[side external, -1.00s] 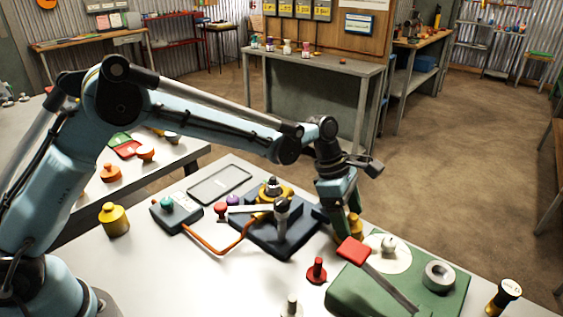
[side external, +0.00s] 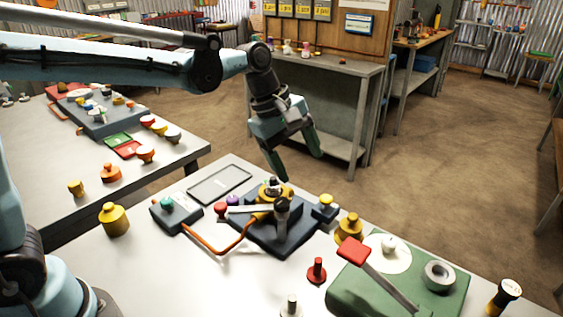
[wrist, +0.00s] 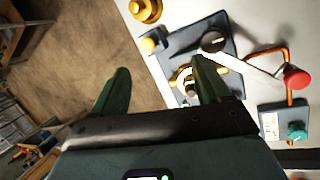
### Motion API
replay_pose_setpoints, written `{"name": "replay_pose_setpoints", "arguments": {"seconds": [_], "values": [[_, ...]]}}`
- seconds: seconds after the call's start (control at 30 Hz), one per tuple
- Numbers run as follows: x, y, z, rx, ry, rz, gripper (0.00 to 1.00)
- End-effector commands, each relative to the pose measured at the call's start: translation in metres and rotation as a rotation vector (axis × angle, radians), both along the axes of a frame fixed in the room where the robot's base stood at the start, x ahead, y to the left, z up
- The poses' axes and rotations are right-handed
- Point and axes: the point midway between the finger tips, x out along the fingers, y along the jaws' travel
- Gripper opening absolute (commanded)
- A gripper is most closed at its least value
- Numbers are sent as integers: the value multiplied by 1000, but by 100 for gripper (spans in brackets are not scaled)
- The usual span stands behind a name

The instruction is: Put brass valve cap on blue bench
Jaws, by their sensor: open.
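A brass flanged cap with a knob on top (side external: 349,227) stands upright on the pale bench, beside the green block; its edge shows at the top of the wrist view (wrist: 146,8). Another brass, knobbed piece (side external: 114,218) stands at the bench's left. I cannot tell which is the valve cap. A dark blue-grey fixture (side external: 290,240) holds a brass valve body (side external: 266,194) and a lever. I cannot tell whether it is the blue bench. My gripper (side external: 300,167) is open and empty above the fixture's far side; its green fingers show in the wrist view (wrist: 161,64).
A small yellow cap (side external: 326,202) sits on the fixture's right block. A red peg (side external: 317,271), a green block (side external: 400,290) with a red-handled lever, and a box with a teal knob (side external: 175,213) crowd the bench. A grey tray (side external: 219,184) is empty.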

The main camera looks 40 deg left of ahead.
Motion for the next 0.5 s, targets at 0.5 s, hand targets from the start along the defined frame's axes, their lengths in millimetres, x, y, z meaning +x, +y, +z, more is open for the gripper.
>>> {"name": "replay_pose_setpoints", "arguments": {"seconds": [0.5], "values": [[-117, 91, -7, 554, -425, -792, 76]]}}
